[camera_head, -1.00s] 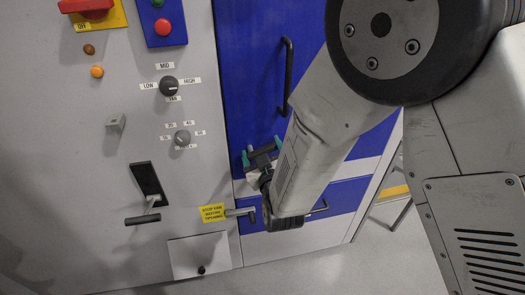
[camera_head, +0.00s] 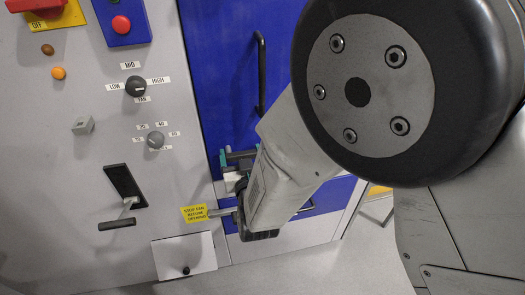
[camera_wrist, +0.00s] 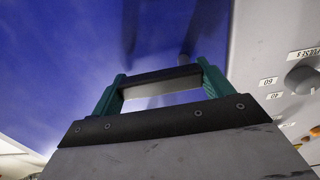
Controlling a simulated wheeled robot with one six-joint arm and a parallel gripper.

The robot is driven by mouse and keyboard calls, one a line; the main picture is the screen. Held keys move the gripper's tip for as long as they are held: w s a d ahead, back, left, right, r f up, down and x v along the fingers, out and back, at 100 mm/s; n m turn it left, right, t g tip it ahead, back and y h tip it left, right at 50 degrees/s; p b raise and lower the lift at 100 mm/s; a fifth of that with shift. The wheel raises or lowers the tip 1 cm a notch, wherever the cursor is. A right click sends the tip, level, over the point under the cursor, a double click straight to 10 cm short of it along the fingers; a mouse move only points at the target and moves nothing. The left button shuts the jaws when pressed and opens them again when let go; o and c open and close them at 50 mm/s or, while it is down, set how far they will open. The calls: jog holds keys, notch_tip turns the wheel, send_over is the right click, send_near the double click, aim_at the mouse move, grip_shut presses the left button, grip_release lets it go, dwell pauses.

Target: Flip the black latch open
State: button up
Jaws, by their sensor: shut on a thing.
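The black latch (camera_wrist: 160,77) is a short black bar in the wrist view, in front of the blue door. A dark peg shows behind it. My gripper (camera_wrist: 158,71) has its two green fingers at the two ends of this bar, shut on it. In the head view, my gripper (camera_head: 238,158) is at the lower left of the blue door, with the black latch (camera_head: 241,154) between the green fingertips. My forearm hides part of the gripper and of the door around it.
The grey panel at left carries a fan knob (camera_head: 135,86), a smaller knob (camera_head: 155,140) and a black-slotted lever (camera_head: 117,224). A yellow label (camera_head: 194,213) sits beside a metal rod (camera_head: 222,212), left of my wrist. A long black door handle (camera_head: 261,75) stands above my gripper.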

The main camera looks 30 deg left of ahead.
jog(key=o, duration=1.4)
jog(key=shift+c, duration=0.2)
jog(key=v, duration=0.7)
jog(key=shift+s+d, duration=0.3)
jog(key=shift+s, duration=0.05)
